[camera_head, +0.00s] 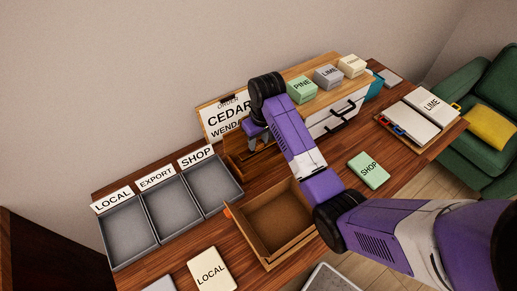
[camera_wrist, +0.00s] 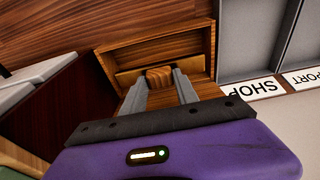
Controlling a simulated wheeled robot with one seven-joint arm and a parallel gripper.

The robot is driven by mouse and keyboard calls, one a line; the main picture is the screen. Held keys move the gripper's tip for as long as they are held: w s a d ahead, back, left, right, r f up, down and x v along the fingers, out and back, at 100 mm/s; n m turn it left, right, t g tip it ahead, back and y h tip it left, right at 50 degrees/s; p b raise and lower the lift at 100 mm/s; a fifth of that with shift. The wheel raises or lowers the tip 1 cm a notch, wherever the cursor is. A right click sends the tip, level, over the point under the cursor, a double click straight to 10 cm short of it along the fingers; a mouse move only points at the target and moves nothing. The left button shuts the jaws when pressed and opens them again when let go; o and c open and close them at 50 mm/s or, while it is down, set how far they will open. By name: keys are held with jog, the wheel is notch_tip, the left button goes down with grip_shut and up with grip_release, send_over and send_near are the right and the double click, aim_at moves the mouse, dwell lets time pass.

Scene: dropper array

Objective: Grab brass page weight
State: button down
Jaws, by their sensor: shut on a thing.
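My gripper (camera_wrist: 160,82) is shut on a ribbed brown grip piece (camera_wrist: 160,75), with one grey finger on each side of it. A flat gold-toned bar (camera_wrist: 128,76) shows behind that piece, and the two together look like the brass page weight. Whether the weight touches the wood below cannot be told. In the head view my gripper (camera_head: 258,143) points down at the wooden stand in front of the CEDAR sign, and the page weight cannot be made out there.
An open wooden holder (camera_wrist: 160,42) surrounds the gripped piece closely. Grey trays (camera_head: 165,215) marked LOCAL, EXPORT and SHOP stand at left. An open wooden box (camera_head: 279,222) lies in front. A drawer unit (camera_head: 335,118) bearing several labelled boxes stands close at right of my arm.

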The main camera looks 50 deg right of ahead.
aim_at(258, 143)
notch_tip(258, 143, up, 14)
jog(key=p, duration=0.5)
